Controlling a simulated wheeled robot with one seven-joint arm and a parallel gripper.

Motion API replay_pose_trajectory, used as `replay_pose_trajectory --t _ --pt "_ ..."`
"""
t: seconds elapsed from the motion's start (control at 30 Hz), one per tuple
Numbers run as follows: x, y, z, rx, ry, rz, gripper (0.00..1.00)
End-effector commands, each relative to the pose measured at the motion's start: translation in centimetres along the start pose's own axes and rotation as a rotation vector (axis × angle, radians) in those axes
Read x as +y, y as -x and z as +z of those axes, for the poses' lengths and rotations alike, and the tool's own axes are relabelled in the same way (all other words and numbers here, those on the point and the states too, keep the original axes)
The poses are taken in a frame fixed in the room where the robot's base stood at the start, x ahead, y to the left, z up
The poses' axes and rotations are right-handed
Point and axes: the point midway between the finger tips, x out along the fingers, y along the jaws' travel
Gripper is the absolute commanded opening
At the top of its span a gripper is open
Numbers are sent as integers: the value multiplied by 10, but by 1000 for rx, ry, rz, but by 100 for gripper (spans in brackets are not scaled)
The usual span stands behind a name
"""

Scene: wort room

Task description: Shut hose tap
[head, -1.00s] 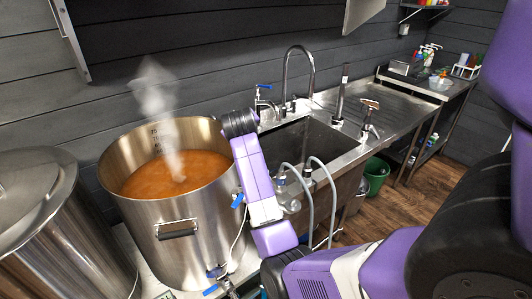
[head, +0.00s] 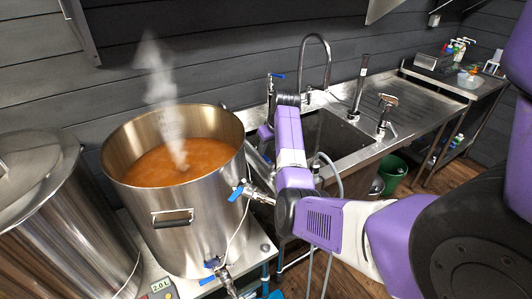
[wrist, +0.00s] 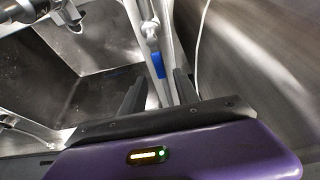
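My gripper (wrist: 160,78) is open in the wrist view, its two dark fingers apart. A blue lever (wrist: 158,65) shows between and just past the fingertips, hanging below a pale metal fitting (wrist: 150,30); I cannot tell whether it touches a finger. In the head view, a tap with a blue lever (head: 277,75) stands by the wall behind the sink. Another blue-levered valve (head: 237,192) is at the kettle's right side, and one more (head: 212,263) at its lower front. I cannot tell which lever the wrist view shows.
The steaming open kettle (head: 190,232) of orange-brown liquid stands left of my arm. The steel sink (head: 335,135) is behind and right of it, with a tall curved faucet (head: 328,58). A grey hose (head: 338,190) and a white cord (wrist: 202,35) hang close by.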

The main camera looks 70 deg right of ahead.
Motion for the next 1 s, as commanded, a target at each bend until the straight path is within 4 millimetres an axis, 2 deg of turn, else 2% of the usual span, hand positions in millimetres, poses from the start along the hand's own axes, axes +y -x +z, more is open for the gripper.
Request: replay_pose_trajectory --t 0.1,0.3,0.63,0.67,0.83,1.0 --pt "0 -17 0 -1 -1 -1 37" --pt "0 -34 0 1 -1 1 37" --pt "0 -38 0 2 0 2 37" --pt "0 -38 0 2 0 2 35" --pt "0 -38 0 2 0 2 2" --pt "0 -38 0 2 0 2 0"
